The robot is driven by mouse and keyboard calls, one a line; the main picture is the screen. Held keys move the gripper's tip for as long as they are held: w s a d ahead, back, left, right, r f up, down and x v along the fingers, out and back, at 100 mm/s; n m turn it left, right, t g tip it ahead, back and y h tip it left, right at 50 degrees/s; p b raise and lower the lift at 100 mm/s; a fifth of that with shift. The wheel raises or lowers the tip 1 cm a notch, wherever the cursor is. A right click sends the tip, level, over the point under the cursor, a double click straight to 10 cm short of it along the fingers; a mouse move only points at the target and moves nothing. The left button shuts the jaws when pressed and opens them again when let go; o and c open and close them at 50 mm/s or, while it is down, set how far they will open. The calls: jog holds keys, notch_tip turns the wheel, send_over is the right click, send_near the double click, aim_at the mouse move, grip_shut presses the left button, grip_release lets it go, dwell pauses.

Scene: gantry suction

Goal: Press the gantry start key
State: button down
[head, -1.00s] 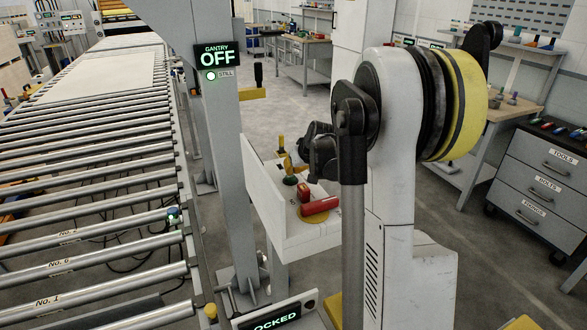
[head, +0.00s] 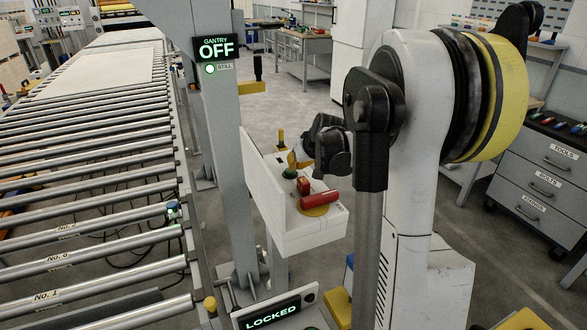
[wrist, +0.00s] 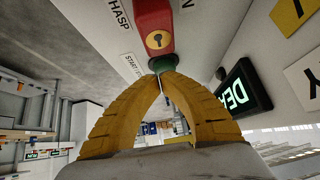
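The gantry start key is a green button (wrist: 163,63) beside a "START" label in the wrist view. In the head view the green button (head: 290,173) sits on the white console (head: 300,238). My gripper (wrist: 163,78) has its two yellow fingers brought together at the tips, with nothing seen between them. The tips lie right at the green button and cover part of it; I cannot tell whether they touch. In the head view the gripper (head: 297,158) is above the console, partly hidden by my wrist. The gantry sign (head: 216,49) reads OFF, with a lit "STILL" lamp.
A red block with a keyhole (wrist: 156,38) sits beside the button, near a "HASP" label. A red handle (head: 320,200) lies on the console. A display (head: 271,314) reads LOCKED. A dark display (wrist: 238,92) is close to the fingers. A roller conveyor (head: 90,150) runs at left.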

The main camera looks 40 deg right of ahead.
jog(key=v, duration=0.8)
dwell(1.2)
